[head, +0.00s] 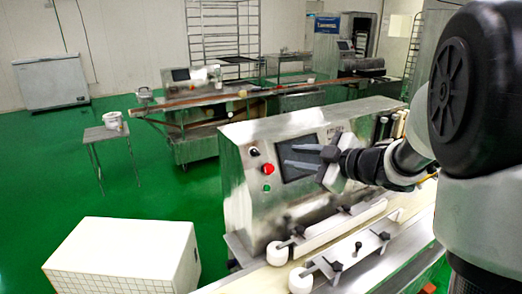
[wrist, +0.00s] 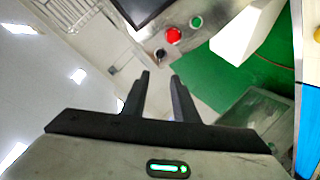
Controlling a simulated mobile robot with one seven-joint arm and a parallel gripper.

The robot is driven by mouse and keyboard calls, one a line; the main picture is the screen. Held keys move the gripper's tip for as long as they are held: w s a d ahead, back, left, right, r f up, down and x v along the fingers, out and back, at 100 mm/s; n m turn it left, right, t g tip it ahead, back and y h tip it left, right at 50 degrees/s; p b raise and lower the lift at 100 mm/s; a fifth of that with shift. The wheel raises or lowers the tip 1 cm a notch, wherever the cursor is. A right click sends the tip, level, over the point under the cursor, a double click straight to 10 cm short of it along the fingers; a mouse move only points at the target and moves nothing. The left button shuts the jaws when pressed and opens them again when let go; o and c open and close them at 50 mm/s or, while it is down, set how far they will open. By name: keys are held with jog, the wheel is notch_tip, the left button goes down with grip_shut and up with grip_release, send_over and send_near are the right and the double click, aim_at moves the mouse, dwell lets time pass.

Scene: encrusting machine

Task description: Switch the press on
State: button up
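The press is a steel machine (head: 245,205) with a control panel facing me. On the panel are a black knob (head: 254,152), a red button (head: 267,169) below it and a green button (head: 267,188) lowest, left of a dark screen (head: 297,157). The wrist view also shows the red button (wrist: 173,35), the green button (wrist: 196,21), the black knob (wrist: 160,55) and the screen (wrist: 143,9). My gripper (head: 288,155) is in front of the screen, right of the buttons. Its fingers (wrist: 160,75) are apart and empty, and no touch on the panel shows.
A white box (head: 120,255) stands at the front left. White rollers (head: 300,278) and black-knobbed fittings line the conveyor below the panel. Behind stand a small table (head: 103,133), another steel machine (head: 195,110) and racks. Green floor is open at the left.

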aim_at(256, 151)
jog(key=x, duration=1.6)
jog(key=shift+f+p, duration=0.1)
jog(key=shift+p, duration=0.2)
grip_shut()
